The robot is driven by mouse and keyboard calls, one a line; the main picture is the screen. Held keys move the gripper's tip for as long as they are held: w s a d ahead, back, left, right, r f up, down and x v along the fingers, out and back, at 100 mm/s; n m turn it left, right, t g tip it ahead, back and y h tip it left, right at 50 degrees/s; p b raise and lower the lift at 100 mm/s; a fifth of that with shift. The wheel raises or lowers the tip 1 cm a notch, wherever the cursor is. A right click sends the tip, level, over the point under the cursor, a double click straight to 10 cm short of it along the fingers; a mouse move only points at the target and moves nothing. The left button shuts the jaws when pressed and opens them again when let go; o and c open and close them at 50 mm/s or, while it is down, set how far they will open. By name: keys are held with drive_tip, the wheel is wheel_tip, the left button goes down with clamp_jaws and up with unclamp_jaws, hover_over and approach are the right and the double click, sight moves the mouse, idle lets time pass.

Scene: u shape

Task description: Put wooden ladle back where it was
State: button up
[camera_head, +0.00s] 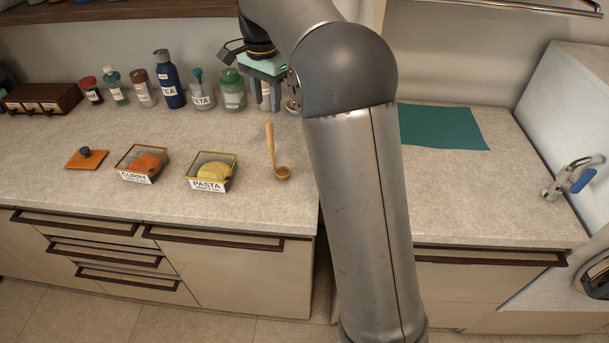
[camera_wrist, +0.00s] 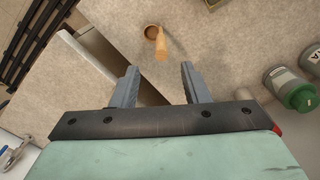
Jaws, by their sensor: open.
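The wooden ladle (camera_head: 271,147) lies or leans on the left counter, right of the pasta container, with its bowl toward the front edge and its handle pointing to the back. In the wrist view the ladle (camera_wrist: 161,44) shows beyond the fingertips, near the gap between the counters, its handle end toward me. My gripper (camera_head: 266,105) is open and empty, pointing down above the back of the counter, behind the ladle. In the wrist view the open fingers of my gripper (camera_wrist: 159,68) are apart from the ladle.
Labelled jars and bottles (camera_head: 203,92) line the back. Containers marked curry (camera_head: 137,177) and pasta (camera_head: 208,185) stand left of the ladle, beside an orange lid (camera_head: 87,159). A green mat (camera_head: 442,127) lies on the right counter. My arm hides part of the middle.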

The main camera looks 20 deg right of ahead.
drive_tip(key=s+f+n, duration=0.3)
drive_tip(key=s, duration=0.8)
drive_tip(key=s+d+f+n, duration=0.1)
drive_tip(key=s+f+n, duration=0.3)
drive_tip(key=s, duration=0.7)
drive_tip(key=s+d+f+n, duration=0.1)
drive_tip(key=s+f+n, duration=0.2)
drive_tip(key=s, duration=0.9)
drive_tip(key=shift+d+f+n+t, duration=0.15)
drive_tip(key=shift+f+n+t, duration=0.2)
drive_tip(key=shift+n, duration=0.25)
